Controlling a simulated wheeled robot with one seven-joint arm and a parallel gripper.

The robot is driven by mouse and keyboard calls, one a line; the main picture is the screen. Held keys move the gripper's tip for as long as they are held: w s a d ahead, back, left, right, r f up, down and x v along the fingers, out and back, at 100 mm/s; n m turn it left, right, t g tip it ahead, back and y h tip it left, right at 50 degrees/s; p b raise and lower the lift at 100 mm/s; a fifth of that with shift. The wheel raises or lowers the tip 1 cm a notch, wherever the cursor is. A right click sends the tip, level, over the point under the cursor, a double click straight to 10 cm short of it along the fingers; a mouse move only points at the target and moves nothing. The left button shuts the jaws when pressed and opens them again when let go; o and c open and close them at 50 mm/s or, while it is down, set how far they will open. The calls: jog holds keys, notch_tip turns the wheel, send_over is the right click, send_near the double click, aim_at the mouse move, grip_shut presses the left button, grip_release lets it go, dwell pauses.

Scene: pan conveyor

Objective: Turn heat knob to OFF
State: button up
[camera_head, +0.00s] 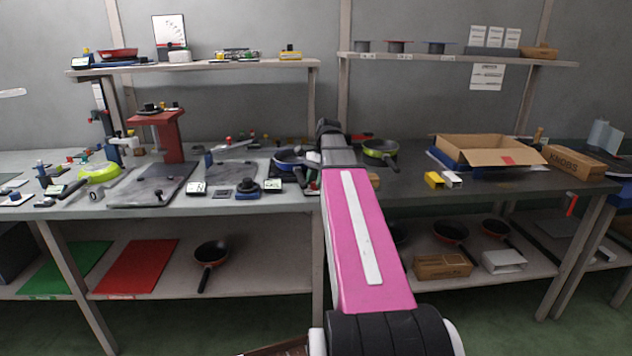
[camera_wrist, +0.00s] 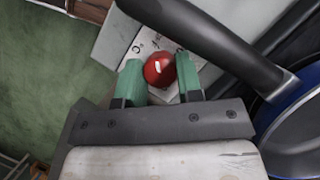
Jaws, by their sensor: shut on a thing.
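In the wrist view, the heat knob (camera_wrist: 160,69) is a round red knob on a pale plate (camera_wrist: 118,35) with dark markings. My gripper (camera_wrist: 159,72) has two green fingertips, one on each side of the knob, and it is shut on it. Part of the plate's markings is covered by a black pan handle (camera_wrist: 215,42) and my fingers. In the head view, my pink arm reaches over the bench and hides the knob and most of the gripper.
The black handle passes close beyond the fingertips and belongs to a blue pan (camera_wrist: 298,135) at the right of the wrist view. The blue pan (camera_head: 288,160) also shows beside my arm in the head view. A green pan (camera_head: 381,150) and an open cardboard box (camera_head: 480,157) are to the right.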

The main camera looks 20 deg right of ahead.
dwell(0.4)
jog(key=o, duration=0.9)
